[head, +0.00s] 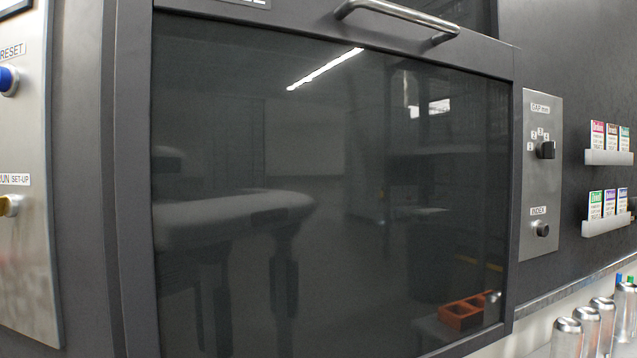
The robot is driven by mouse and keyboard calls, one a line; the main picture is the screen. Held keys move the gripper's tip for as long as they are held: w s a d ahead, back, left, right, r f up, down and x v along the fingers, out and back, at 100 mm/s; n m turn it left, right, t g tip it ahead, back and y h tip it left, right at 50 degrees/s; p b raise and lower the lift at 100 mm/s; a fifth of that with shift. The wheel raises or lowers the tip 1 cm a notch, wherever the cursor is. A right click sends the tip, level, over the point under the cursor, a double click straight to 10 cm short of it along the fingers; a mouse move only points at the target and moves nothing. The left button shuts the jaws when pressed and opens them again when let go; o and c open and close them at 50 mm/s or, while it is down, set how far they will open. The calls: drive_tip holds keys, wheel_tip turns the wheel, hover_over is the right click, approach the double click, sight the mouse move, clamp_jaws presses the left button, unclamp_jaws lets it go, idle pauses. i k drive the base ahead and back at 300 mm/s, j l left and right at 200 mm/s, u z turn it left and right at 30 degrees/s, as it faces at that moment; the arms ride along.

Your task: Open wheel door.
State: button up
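A large dark glass door (330,200) in a grey frame fills the middle of the head view and looks shut. A curved metal bar handle (397,14) crosses its top edge at the upper right. A label above the door is cut off by the top edge, so I cannot read which door this is. The glass is mostly dark and carries reflections of the room. My gripper is not in view.
A right panel (540,110) has a GAP knob (546,150) and an INDEX knob (542,229). Card holders (608,157) and several silver cans (587,320) stand at far right.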

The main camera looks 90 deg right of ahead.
sight(293, 178)
drive_tip(key=k+j+z, duration=0.1)
drive_tip(key=z, duration=0.4)
drive_tip(key=k+j+z, duration=0.1)
drive_tip(key=z, duration=1.9)
